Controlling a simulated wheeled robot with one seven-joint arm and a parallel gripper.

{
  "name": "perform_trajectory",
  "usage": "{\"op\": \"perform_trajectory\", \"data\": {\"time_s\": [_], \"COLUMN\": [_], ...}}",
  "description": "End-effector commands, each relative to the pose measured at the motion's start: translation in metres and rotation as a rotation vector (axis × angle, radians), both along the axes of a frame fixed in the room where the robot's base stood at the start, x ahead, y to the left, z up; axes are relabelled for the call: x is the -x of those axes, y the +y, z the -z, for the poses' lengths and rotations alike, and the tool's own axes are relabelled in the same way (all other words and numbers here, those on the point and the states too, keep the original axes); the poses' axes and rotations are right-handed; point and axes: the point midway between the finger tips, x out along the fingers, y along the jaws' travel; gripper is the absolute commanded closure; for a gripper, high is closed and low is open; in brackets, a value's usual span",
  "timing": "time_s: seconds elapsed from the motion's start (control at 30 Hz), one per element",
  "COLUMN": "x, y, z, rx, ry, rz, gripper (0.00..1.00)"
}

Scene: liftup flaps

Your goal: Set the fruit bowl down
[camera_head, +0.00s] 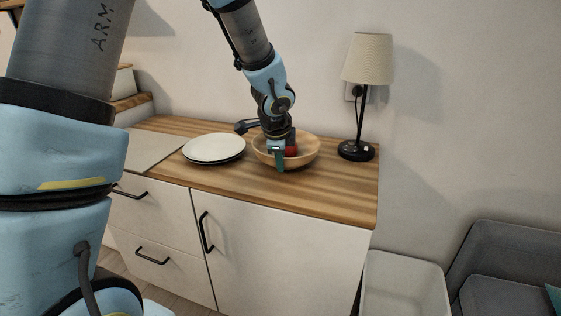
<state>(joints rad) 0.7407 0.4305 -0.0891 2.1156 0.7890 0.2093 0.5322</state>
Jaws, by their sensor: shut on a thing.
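The fruit bowl (308,154) is a round, light wooden bowl on or just above the right half of the wooden cabinet top (335,192). I cannot tell whether its base touches the wood. A red, round fruit (291,151) shows inside it; the rest of its contents is hidden by my arm. My gripper (280,160) points down at the near left part of the bowl and is shut on the bowl's near rim. The fingertips lie against the bowl wall, one of them outside it.
White plates (214,147) lie stacked left of the bowl. A black-based lamp (356,151) stands at the back right. A grey flat mat or panel (150,150) is at the left. The counter's front right is clear. A pale bin (403,285) and grey sofa (510,265) stand right of the cabinet.

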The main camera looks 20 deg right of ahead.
Motion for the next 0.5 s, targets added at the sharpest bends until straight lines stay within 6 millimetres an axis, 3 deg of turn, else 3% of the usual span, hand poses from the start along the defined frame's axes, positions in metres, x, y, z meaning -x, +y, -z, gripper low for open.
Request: {"op": "perform_trajectory", "data": {"time_s": [0.03, 0.07, 0.3, 0.5], "x": [-0.0005, 0.0, 0.0001, 0.0001], "y": [-0.0007, -0.0001, 0.0, 0.0], "z": [0.0017, 0.0028, 0.0017, 0.0016], "rx": [0.002, 0.0, 0.0, 0.0], "ry": [-0.001, 0.0, 0.0, 0.0], "rz": [0.0, 0.0, 0.0, 0.0], "gripper": [1.0, 0.79, 0.52, 0.5]}}
